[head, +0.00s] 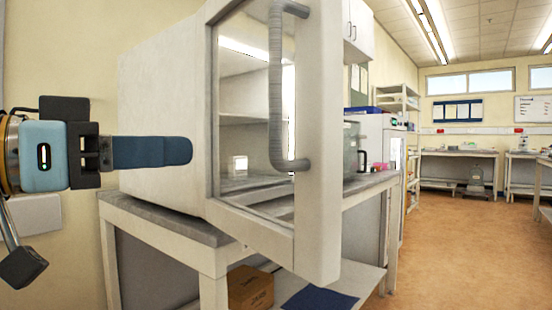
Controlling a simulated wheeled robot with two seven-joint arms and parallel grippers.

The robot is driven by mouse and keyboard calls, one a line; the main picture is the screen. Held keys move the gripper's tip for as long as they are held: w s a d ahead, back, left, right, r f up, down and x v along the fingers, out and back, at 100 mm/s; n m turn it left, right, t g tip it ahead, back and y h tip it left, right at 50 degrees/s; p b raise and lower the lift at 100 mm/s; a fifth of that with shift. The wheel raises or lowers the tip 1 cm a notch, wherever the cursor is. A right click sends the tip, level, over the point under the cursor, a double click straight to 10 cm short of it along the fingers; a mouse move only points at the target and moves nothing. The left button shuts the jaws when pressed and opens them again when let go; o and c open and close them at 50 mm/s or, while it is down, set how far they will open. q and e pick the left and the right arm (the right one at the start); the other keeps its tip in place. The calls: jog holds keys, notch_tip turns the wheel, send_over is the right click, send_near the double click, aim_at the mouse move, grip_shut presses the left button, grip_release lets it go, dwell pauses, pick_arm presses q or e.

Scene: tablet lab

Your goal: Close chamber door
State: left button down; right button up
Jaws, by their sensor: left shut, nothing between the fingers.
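The chamber (160,90) is a white box on a grey-topped bench in the middle of the head view. Its chamber door (318,130) has a white frame and a glass pane, and stands open, swung out past the bench's front edge. A grey vertical bar handle (276,95) is on the door's right side. Through the glass I see a shelf and a small pale block (238,166). My left gripper (188,151) is shut and empty, pointing right in front of the chamber's side wall, left of the door. I cannot tell whether it touches anything. My right gripper is out of view.
The bench (160,210) stands below the chamber, with a cardboard box (250,288) and a blue flat item (320,299) on its lower shelf. More equipment stands on the bench behind the door. Open floor (460,240) lies to the right.

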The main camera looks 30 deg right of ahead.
aim_at(270, 144)
pick_arm(q)
jog(key=d+p, duration=0.3)
jog(key=d, duration=0.1)
jog(key=w+d+p, duration=0.1)
jog(key=d+p, duration=0.2)
jog(key=d, duration=0.1)
jog(key=d+p, duration=0.3)
jog(key=d, duration=0.1)
jog(key=shift+w+d+r, duration=0.2)
jog(key=shift+d+r, duration=0.05)
jog(key=shift+d, duration=0.1)
jog(key=shift+w+d+f, duration=0.1)
jog(key=shift+d+f, duration=0.05)
jog(key=shift+d, duration=0.3)
jog(key=shift+d+f, duration=0.1)
